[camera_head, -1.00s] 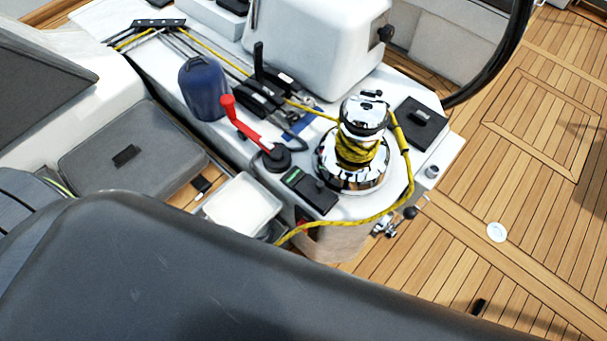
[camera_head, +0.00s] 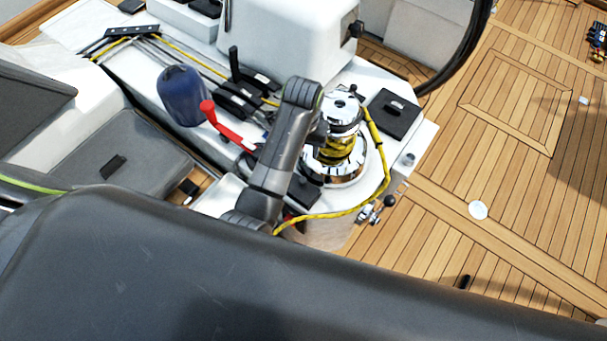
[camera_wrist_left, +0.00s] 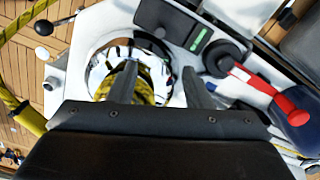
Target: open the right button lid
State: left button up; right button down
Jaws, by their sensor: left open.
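The black button panel (camera_wrist_left: 187,24) shows in the left wrist view at the top centre, with a green strip on it; I cannot make out its separate lids clearly. In the head view only a dark part of it (camera_head: 306,191) shows beside my arm, below the winch; the rest is hidden. My left gripper (camera_wrist_left: 158,72) is open and empty, its two fingers apart over the area by the chrome winch. The panel lies beyond the fingertips in the wrist view. My right gripper is not in view.
The chrome winch (camera_head: 340,120) with yellow rope stands right beside the panel. A red-handled lever (camera_head: 224,127) is to its left, and a black square hatch (camera_head: 395,113) to its right. The teak deck (camera_head: 450,180) at right is mostly clear.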

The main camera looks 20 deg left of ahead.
aim_at(303, 180)
pick_arm(q)
notch_tip(303, 180, down, 16)
jog(key=shift+f, duration=0.1)
dwell(0.5)
grip_shut()
